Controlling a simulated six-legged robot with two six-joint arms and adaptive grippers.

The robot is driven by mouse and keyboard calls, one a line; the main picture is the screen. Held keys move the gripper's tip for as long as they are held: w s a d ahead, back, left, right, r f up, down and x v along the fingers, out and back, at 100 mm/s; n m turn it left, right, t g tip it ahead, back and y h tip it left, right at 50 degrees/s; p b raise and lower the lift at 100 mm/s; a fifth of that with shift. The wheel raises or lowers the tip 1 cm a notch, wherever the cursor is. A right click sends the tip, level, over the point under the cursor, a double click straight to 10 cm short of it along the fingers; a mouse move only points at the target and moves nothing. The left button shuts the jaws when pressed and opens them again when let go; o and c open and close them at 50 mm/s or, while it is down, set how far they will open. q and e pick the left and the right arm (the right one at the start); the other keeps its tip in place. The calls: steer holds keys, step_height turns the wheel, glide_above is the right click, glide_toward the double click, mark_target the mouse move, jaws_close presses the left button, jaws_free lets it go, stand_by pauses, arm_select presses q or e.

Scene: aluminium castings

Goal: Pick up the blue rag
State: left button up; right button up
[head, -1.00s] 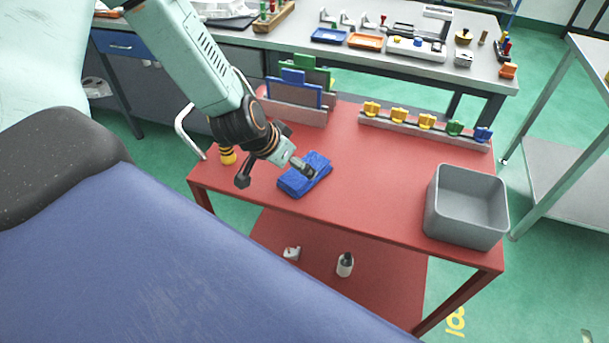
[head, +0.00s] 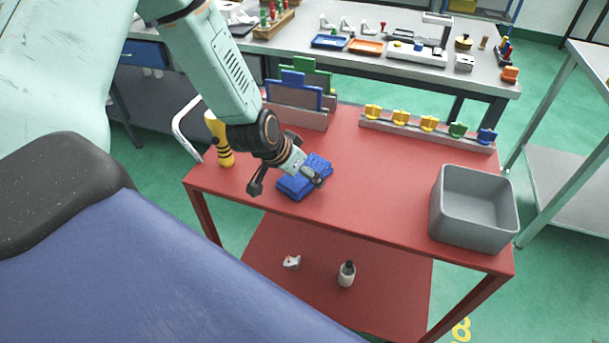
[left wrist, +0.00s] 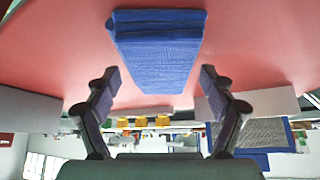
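The blue rag (head: 290,188) lies folded on the red cart top, near its front left part. My left gripper (head: 312,177) is over the rag in the head view and hides part of it. In the left wrist view, the left gripper (left wrist: 160,82) is open, its two fingers spread wide. The rag (left wrist: 155,50) shows beyond and between the fingertips, with nothing gripped. Whether a fingertip touches the rag I cannot tell. My right gripper is not in view.
A grey bin (head: 472,215) stands at the cart's right end. A rack with blue and green plates (head: 295,95) and a rail of coloured knobs (head: 428,124) line the back edge. A yellow-black handle (head: 220,142) is at the left. The cart's middle (head: 385,180) is clear.

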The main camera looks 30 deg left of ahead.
arm_select(q)
steer(key=shift+w, duration=0.1)
steer(key=c, duration=0.3)
steer(key=shift+d, duration=0.1)
steer(key=c, duration=0.4)
steer(key=shift+c, duration=1.3)
step_height(320, 180, up, 10)
steer(key=p, duration=0.6)
steer(key=o, duration=0.5)
steer(key=c, duration=0.4)
